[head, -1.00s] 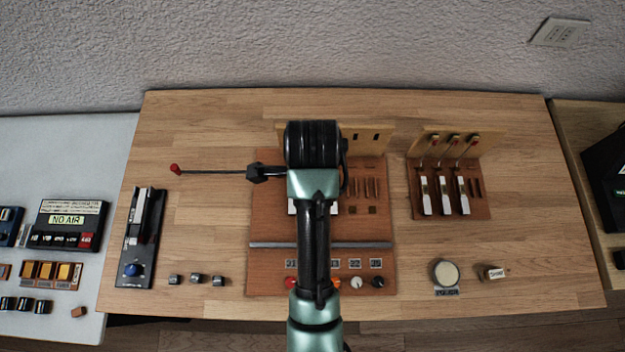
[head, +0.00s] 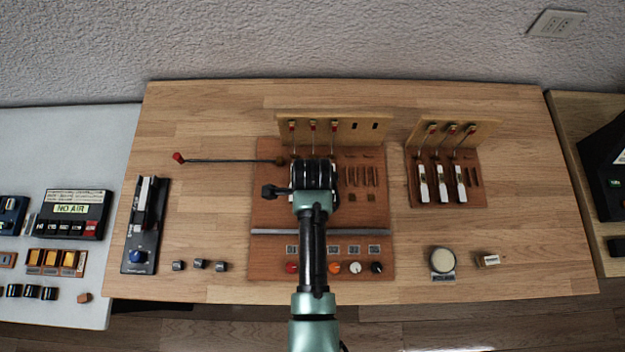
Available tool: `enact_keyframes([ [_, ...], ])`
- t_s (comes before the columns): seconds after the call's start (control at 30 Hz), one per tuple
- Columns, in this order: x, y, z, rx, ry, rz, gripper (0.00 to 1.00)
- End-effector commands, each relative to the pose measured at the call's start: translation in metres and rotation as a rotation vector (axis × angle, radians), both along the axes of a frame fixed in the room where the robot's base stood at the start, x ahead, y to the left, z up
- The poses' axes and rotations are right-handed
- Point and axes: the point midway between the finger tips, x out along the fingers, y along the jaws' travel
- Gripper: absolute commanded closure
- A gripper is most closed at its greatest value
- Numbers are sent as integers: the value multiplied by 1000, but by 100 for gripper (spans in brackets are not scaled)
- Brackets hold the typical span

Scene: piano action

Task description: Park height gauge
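No readable label marks the height gauge. The likeliest match is a thin dark rod (head: 230,161) with a red knob (head: 178,158) at its left end. It lies across the left side of the brown board (head: 270,213), its right end by a dark brown piece near the board's upper left, and reaches out left over the bench. My gripper is hidden under my dark wrist, which stands over the board's middle, right of and below the rod's right end. The rod's knob end is well clear of my arm. I cannot see the fingers.
Red-tipped hammers (head: 313,127) stand behind the board. A second hammer set (head: 445,185) is at right. A black unit with a blue knob (head: 137,257) stands at left, small dark blocks (head: 200,264) beside it. A round pad (head: 443,260) is at front right. The back bench is clear.

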Motion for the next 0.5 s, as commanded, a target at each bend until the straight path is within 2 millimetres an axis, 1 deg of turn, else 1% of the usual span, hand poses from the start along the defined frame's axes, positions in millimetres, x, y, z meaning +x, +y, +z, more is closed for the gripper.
enact_keyframes([
  [0.2, 0, 0, 0, 0, -1, 0, 50],
  [0.23, 0, 0, 0, 0, -1, 0, 52],
  [0.5, 0, 0, 0, 0, 0, 0, 100],
])
